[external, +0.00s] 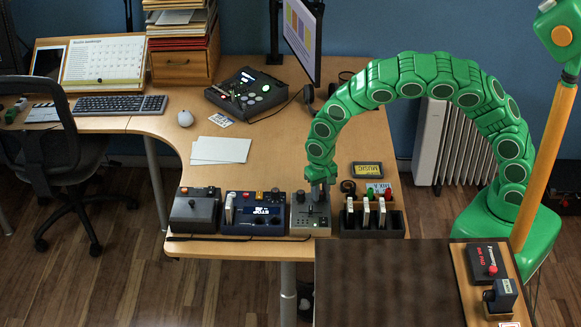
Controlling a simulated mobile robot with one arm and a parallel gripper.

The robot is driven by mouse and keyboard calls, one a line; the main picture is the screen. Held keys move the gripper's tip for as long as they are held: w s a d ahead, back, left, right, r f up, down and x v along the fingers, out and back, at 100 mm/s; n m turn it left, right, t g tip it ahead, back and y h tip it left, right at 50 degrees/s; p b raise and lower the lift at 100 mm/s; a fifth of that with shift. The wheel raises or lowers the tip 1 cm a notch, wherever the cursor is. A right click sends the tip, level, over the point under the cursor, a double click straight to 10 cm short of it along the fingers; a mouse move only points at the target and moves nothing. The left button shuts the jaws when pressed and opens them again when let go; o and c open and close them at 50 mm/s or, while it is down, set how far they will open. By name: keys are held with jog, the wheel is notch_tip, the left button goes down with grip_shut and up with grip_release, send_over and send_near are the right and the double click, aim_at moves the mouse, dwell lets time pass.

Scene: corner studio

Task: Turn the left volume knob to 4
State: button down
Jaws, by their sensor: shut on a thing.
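A small grey control box (310,222) stands at the front edge of the wooden desk, with small controls on its top. My green arm arches over from the right and comes down on this box. My gripper (319,193) points down at the back part of its top and is shut on a volume knob there. The fingers hide the knob, and the picture is too small to read its setting or tell for sure which knob it is.
Left of the box stand a dark console with a blue screen (267,217) and a grey joystick box (195,211). Close on the right is a black rack (391,222) with upright cartridges. Behind lie a music cartridge (367,170) and white papers (221,150).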

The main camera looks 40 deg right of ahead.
dwell(0.4)
jog(key=c, duration=0.8)
grip_release()
jog(key=shift+c, duration=0.2)
jog(key=shift+a+r, duration=0.1)
jog(key=shift+r, duration=3.8)
jog(key=shift+m, duration=0.3)
